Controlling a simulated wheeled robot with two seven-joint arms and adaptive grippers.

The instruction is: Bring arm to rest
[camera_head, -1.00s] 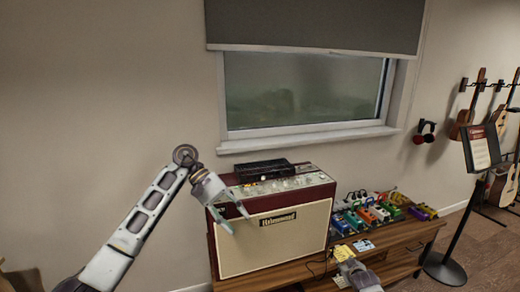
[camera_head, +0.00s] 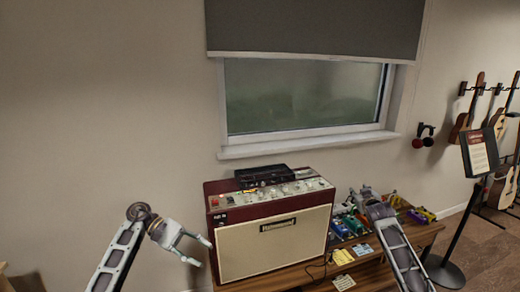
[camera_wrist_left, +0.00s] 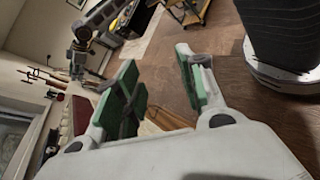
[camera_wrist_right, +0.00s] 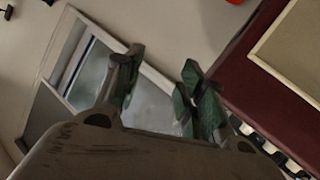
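My left gripper (camera_head: 198,251) is open and empty, left of the amplifier (camera_head: 275,244) and apart from it. In the left wrist view its two green-padded fingers (camera_wrist_left: 160,88) stand apart with floor showing between them. My right arm comes in from the lower right over the effects pedals (camera_head: 352,221). My right gripper (camera_head: 363,192) is small and partly hidden in the head view. In the right wrist view its fingers (camera_wrist_right: 158,88) are open with nothing between them.
The amplifier stands on a wooden bench (camera_head: 372,272), with a black box (camera_head: 262,175) on top. A music stand (camera_head: 480,152) and hanging guitars (camera_head: 465,122) are at the right. The wall space above the left arm is clear.

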